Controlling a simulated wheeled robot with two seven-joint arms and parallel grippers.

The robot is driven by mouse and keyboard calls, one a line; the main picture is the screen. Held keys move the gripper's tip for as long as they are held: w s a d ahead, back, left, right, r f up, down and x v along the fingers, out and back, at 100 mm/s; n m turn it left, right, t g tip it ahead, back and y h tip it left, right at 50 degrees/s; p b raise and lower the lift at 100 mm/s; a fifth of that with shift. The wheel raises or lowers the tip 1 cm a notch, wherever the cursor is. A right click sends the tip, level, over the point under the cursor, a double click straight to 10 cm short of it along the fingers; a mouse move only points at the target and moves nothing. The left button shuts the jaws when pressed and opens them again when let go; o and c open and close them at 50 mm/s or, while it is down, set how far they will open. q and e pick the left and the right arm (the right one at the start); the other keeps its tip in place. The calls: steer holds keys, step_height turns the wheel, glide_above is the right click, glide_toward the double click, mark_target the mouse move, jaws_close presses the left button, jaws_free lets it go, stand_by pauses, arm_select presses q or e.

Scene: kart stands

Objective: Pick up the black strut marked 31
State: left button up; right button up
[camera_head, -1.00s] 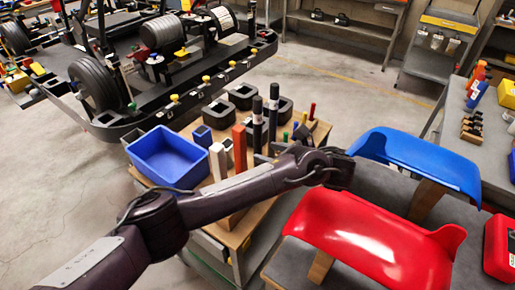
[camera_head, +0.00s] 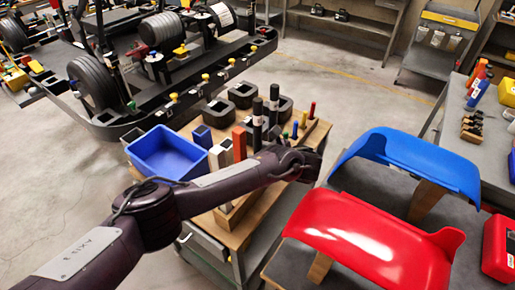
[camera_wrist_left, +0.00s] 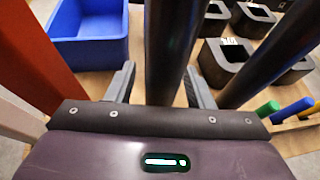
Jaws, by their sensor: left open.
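Two black struts stand upright in a wooden holder in the head view, a left one (camera_head: 257,122) and a right one (camera_head: 274,104). Both carry pale labels, whose numbers I cannot read. My left gripper (camera_wrist_left: 160,84) is open, with one finger on each side of a black strut (camera_wrist_left: 166,50) in the left wrist view. This strut looks like the left one. I cannot tell whether the fingers touch it. The other black strut (camera_wrist_left: 277,52) leans across the right of that view. In the head view my arm hides the fingers and the strut bases.
A red strut (camera_head: 239,143) and a white one (camera_head: 216,158) stand left of the black struts. A blue bin (camera_head: 166,153) sits farther left. Black blocks (camera_head: 242,95) lie behind; thin green, blue and red pegs (camera_head: 311,110) stand right. Red and blue seat shells (camera_head: 360,232) are nearby.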

arm_select(q)
jaws_close()
steer(key=shift+r, duration=0.15)
